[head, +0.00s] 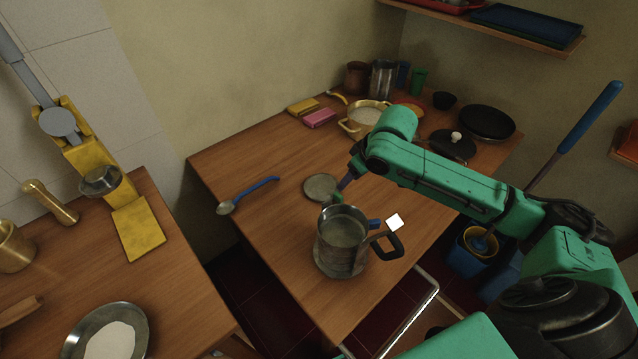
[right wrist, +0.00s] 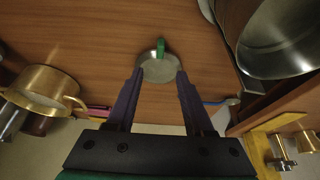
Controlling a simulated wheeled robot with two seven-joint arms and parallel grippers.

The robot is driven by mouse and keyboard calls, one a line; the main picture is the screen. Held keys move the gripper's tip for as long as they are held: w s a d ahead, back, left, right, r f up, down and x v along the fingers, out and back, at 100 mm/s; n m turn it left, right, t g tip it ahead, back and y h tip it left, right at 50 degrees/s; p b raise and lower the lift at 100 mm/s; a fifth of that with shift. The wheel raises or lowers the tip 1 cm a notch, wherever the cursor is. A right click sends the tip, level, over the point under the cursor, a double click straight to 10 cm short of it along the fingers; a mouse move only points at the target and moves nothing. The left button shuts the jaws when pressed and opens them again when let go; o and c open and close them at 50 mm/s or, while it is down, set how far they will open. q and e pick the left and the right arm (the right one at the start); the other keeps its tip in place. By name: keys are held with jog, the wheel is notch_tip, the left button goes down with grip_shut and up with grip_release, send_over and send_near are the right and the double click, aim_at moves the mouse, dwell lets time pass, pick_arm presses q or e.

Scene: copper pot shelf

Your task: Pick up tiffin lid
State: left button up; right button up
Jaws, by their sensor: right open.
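The tiffin lid (head: 318,186) is a flat round grey metal disc lying on the wooden table, just behind the steel pot. My left gripper is not in view.
A steel pot (head: 341,243) with a black handle stands close in front of the lid. A blue-handled spoon (head: 247,195) lies to the left. A brass pan (head: 364,118) and other cookware stand at the back. The table's left-back area is clear.

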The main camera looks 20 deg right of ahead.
aim_at(338, 195)
jog(key=x, duration=0.4)
jog(key=shift+s, duration=0.1)
jog(key=x, duration=0.5)
jog(key=shift+f, duration=0.4)
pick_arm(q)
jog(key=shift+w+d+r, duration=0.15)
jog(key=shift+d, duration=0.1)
pick_arm(e)
jog(key=shift+w+a+f, duration=0.1)
jog(key=shift+w+f, duration=0.1)
jog(key=shift+f, duration=0.15)
grip_shut()
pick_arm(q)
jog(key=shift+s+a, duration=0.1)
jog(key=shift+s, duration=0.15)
